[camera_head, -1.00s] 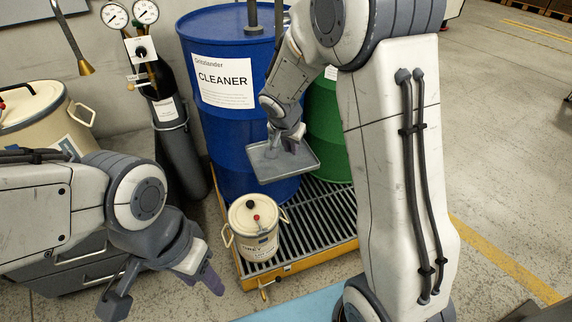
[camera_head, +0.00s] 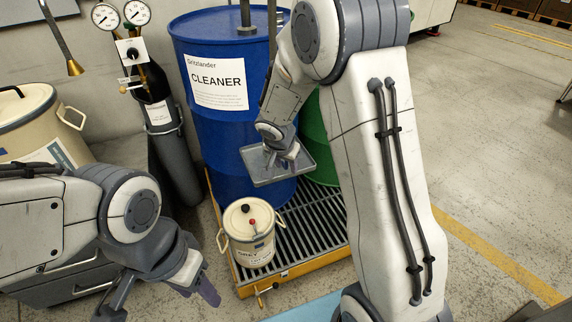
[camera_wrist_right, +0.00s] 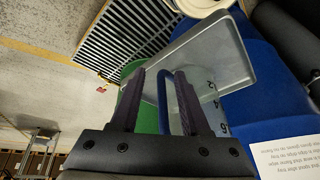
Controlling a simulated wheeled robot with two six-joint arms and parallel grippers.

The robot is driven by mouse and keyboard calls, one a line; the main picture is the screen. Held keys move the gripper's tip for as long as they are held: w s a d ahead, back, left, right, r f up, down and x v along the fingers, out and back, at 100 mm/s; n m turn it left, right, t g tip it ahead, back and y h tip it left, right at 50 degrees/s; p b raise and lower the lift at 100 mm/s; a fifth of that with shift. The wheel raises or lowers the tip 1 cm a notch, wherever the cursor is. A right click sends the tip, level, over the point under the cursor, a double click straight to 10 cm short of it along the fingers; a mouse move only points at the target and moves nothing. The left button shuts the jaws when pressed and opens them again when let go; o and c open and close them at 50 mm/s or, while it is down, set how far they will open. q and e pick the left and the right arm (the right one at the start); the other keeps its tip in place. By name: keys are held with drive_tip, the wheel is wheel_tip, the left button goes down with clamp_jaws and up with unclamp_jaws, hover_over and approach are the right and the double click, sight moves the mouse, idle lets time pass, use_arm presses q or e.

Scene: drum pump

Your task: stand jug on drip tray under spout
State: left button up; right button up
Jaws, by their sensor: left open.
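A square grey drip tray (camera_head: 262,178) sits out in front of the blue drum labelled CLEANER (camera_head: 200,140). In the right wrist view the tray (camera_wrist_right: 238,40) lies behind a see-through jug with scale numbers (camera_wrist_right: 212,88) and a blue handle (camera_wrist_right: 165,100). The jug appears upright on the tray; in the head view my right gripper mostly hides it. My right gripper (camera_head: 285,160) is low over the tray, its fingers (camera_wrist_right: 160,72) apart with the handle between or just beyond them. My left gripper (camera_head: 158,298) is open and empty at lower left. The spout is not clearly visible.
A cream lidded can (camera_head: 250,237) stands on the yellow-edged grating (camera_head: 308,235) below the tray. A green drum (camera_head: 328,130) is behind my right arm. A gas cylinder (camera_head: 172,150) with gauges and a large cream container (camera_head: 30,120) stand left. Floor at right is clear.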

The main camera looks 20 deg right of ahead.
drive_tip(key=shift+r, duration=0.2)
drive_tip(key=p+v, duration=0.3)
drive_tip(key=v, duration=0.8)
drive_tip(key=s+a+r+n+g+y, duration=0.1)
drive_tip(key=s+a+n, duration=0.3)
drive_tip(key=s, duration=0.5)
drive_tip(key=s+a+n+g+y, duration=0.1)
drive_tip(key=s+a+n, duration=0.4)
drive_tip(key=s+n, duration=0.2)
drive_tip(key=s+a+r+n+g+y, duration=0.1)
drive_tip(key=s+a+n, duration=0.3)
drive_tip(key=s, duration=0.7)
drive_tip(key=shift+a+r+n+g+y+p, duration=0.3)
drive_tip(key=shift+a+r+n+g, duration=0.15)
drive_tip(key=shift+n, duration=0.35)
drive_tip(key=shift+s, duration=0.1)
wheel_tip(320, 180, up, 22)
drive_tip(key=p, duration=2.2)
drive_tip(key=shift+r, duration=0.15)
